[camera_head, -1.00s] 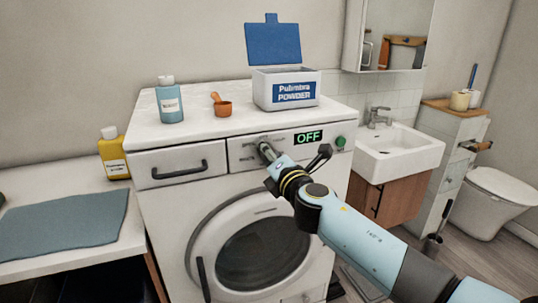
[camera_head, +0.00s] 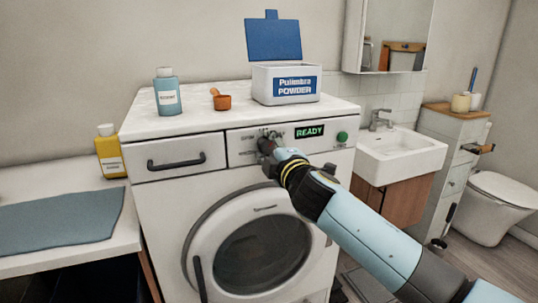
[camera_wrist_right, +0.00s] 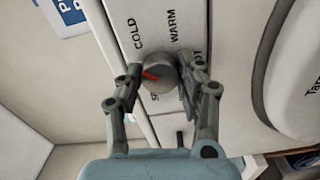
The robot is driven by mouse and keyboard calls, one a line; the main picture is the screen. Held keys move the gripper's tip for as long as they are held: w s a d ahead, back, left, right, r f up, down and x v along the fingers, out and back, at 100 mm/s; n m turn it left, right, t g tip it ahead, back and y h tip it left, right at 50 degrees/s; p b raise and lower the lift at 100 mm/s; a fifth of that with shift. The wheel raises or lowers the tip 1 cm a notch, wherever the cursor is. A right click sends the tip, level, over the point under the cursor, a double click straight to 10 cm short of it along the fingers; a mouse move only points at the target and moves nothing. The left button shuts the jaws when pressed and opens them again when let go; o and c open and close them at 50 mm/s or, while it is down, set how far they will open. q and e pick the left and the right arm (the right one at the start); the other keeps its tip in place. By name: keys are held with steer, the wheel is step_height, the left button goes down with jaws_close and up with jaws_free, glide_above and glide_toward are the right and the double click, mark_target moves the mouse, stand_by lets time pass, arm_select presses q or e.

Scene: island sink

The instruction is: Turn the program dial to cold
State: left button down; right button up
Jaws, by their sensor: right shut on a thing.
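The program dial (camera_wrist_right: 158,78) is a round grey knob with a red mark, on the white washer's front panel. In the right wrist view the labels COLD, WARM and a partly hidden HOT stand around it; another label below is mostly covered. The red mark lies on the dial's left side. My right gripper (camera_head: 264,146) reaches the panel, and its two fingers (camera_wrist_right: 158,88) close on opposite sides of the dial. In the head view the gripper mostly hides the dial. The display (camera_head: 309,131) reads READY in green. My left gripper is not in view.
A green button (camera_head: 342,137) is right of the display. The detergent drawer (camera_head: 180,160) is at left, the round door (camera_head: 260,255) below. On top stand a blue bottle (camera_head: 167,95), an orange scoop (camera_head: 222,102) and an open powder box (camera_head: 287,84). A sink (camera_head: 402,155) is at right.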

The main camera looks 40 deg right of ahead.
steer(key=shift+f+m+b, duration=0.15)
steer(key=shift+m+b, duration=0.7)
steer(key=shift+m, duration=0.65)
steer(key=o, duration=1.1)
steer(key=shift+o, duration=0.2)
steer(key=v, duration=1.2)
